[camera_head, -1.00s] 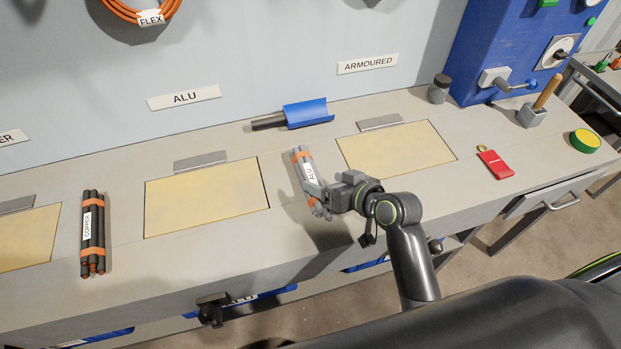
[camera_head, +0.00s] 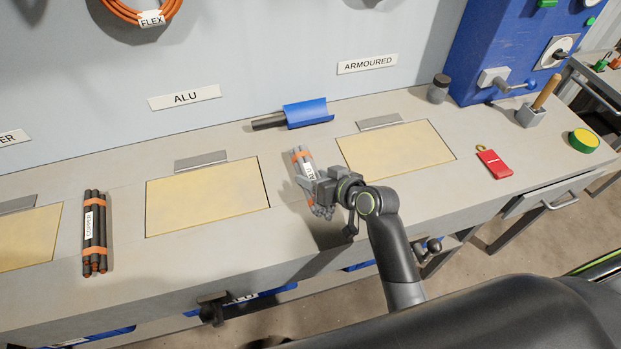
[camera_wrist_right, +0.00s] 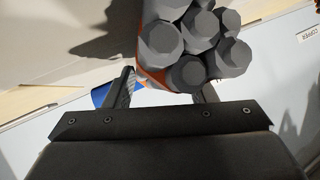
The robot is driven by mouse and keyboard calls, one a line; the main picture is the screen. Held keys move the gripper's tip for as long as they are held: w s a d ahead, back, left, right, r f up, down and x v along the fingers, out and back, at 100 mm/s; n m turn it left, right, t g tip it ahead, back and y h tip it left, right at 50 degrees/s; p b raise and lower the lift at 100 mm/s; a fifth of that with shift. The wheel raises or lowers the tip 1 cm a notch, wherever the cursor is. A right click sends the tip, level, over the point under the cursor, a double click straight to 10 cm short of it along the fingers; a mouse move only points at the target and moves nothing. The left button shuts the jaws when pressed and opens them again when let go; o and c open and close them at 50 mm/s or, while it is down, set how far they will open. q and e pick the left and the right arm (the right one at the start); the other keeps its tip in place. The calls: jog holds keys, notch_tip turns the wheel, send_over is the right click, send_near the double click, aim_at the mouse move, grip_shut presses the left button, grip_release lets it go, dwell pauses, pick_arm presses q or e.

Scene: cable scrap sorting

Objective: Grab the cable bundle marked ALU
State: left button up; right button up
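The ALU bundle (camera_head: 302,158) is a set of grey rods with orange bands and a white label, lying on the bench between two yellowish panels. My right gripper (camera_head: 318,192) is at its near part and hides part of the label and rods. In the right wrist view, the grey rod ends (camera_wrist_right: 195,45) fill the top centre. The fingers of my right gripper (camera_wrist_right: 168,92) stand apart there, and the bundle overlaps the right finger. I see no clear grip on the rods. My left gripper is not in view.
A dark COPPER bundle (camera_head: 94,232) lies to the left, beside a yellowish panel (camera_head: 205,197). Another panel (camera_head: 395,152) is just right of the ALU bundle. A blue trough-shaped piece (camera_head: 308,113) lies behind it. A red tag (camera_head: 494,164) lies farther right.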

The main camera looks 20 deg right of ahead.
jog(key=c, duration=0.7)
jog(key=shift+r, duration=0.1)
jog(key=shift+c, duration=0.5)
